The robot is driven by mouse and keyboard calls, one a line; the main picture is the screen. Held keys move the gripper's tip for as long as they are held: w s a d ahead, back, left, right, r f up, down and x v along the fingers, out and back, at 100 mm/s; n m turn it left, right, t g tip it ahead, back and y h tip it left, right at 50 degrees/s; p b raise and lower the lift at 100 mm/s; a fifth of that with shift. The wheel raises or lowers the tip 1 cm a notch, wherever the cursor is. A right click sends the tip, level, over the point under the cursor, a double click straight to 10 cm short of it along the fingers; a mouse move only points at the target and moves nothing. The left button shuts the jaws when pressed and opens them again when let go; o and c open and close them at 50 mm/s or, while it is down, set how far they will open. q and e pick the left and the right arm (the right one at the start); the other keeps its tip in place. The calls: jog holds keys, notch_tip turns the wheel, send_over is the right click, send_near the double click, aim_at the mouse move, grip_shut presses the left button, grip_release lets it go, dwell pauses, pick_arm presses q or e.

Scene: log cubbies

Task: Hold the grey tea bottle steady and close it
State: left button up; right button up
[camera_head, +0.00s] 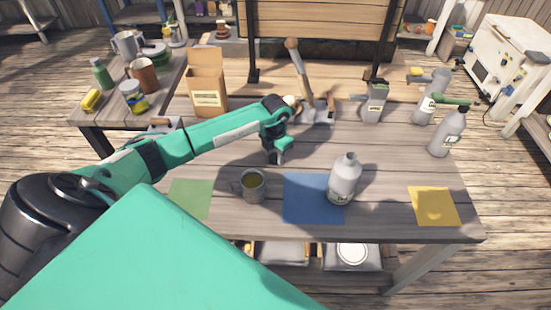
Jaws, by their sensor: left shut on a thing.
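A grey bottle (343,182) with a short neck stands upright on the blue mat (300,200), towards the front of the table. No lid shows on its neck. My left gripper (277,157) points down above the table, behind and to the left of the bottle and apart from it. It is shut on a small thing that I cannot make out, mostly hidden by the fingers. My right gripper is not in view.
A grey mug (252,185) stands left of the blue mat. A green mat (190,198) and a yellow mat (434,205) lie bare. Other bottles (448,135) stand at the right. A cardboard box (207,85) and a wooden-handled tool (300,68) stand at the back.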

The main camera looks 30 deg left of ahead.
aim_at(276, 157)
pick_arm(q)
jog(key=shift+r, duration=0.1)
notch_tip(276, 157, up, 20)
jog(key=b, duration=0.3)
jog(key=shift+b, duration=0.4)
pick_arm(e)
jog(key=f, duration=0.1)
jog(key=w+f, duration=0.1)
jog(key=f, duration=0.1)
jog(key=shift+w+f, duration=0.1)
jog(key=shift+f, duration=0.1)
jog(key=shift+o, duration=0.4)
